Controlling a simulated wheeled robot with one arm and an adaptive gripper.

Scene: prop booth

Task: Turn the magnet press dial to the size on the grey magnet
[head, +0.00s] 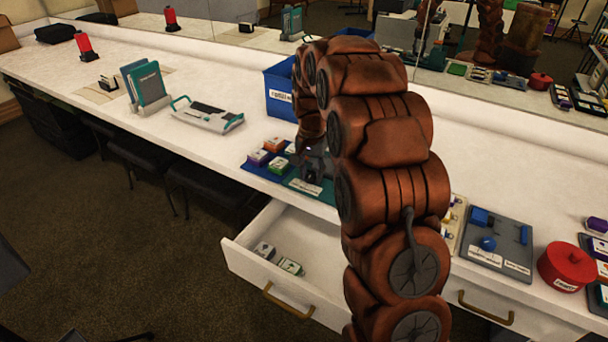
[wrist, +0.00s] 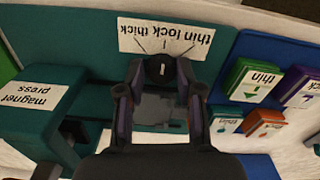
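The dial (wrist: 162,70) is a dark round knob on a teal base, with a white mark that appears to point at the middle word of the label (wrist: 165,38) reading thin, lock, thick. My gripper (wrist: 161,78) reaches down with one finger on each side of the dial; whether the fingers press on it is unclear. The teal magnet press (wrist: 25,110), with its name label, stands beside it. In the head view my gripper (head: 312,162) covers the dial. A grey magnet-like block (head: 264,250) lies in the open drawer (head: 315,245); its marking is unreadable there.
Several coloured blocks, including a green one marked thin (wrist: 254,82), sit on a blue mat beside the press. A blue bin (head: 280,92) stands behind. A red pot (head: 566,267) is at the right.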

